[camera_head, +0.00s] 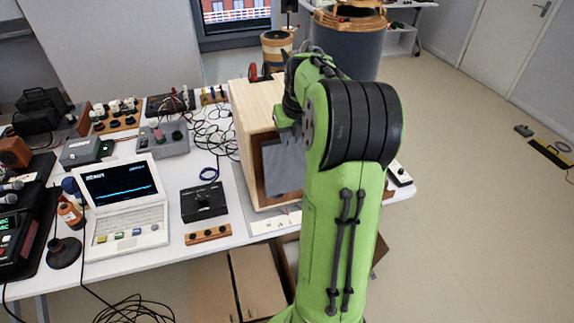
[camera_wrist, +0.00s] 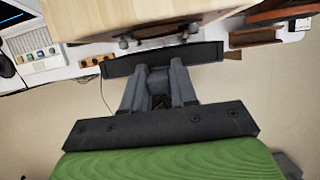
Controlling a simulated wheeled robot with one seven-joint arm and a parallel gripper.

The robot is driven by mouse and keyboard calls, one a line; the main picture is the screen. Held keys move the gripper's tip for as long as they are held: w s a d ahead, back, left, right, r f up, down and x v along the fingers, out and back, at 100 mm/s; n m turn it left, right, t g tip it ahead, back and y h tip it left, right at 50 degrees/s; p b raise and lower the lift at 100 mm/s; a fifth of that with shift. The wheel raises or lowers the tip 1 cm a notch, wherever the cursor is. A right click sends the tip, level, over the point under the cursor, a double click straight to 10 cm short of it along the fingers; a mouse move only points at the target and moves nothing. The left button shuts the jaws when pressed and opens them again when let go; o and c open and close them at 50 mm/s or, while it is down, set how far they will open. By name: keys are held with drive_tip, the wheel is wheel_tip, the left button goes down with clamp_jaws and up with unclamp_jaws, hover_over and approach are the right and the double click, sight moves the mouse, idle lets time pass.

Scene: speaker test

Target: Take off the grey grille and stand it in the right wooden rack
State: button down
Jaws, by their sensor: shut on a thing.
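The light wooden speaker cabinet (camera_head: 252,112) stands on the white table. In the head view the grey grille (camera_head: 283,166) shows as a flat panel at the cabinet's front, partly covered by my green arm. In the wrist view the grille (camera_wrist: 205,53) is a dark bar seen edge-on, slightly tilted, with a narrow gap to the cabinet (camera_wrist: 140,15). My gripper (camera_wrist: 160,70) is shut on the grille near its middle; the arm hides it in the head view. A brown wooden piece (camera_wrist: 255,38), possibly the right rack, lies right of the cabinet.
A laptop (camera_head: 125,200), a black box (camera_head: 204,202) and a small wooden strip with knobs (camera_head: 208,234) stand left of the cabinet. Cables (camera_head: 212,130) lie behind. Cardboard boxes (camera_head: 255,280) are below the table. The floor at right is mostly clear.

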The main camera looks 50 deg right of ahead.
drive_tip(key=shift+s+a+b, duration=0.4)
drive_tip(key=shift+s+a, duration=0.15)
drive_tip(key=shift+s, duration=0.35)
drive_tip(key=shift+s+a+b, duration=0.4)
drive_tip(key=shift+s+a, duration=0.1)
drive_tip(key=shift+s, duration=0.4)
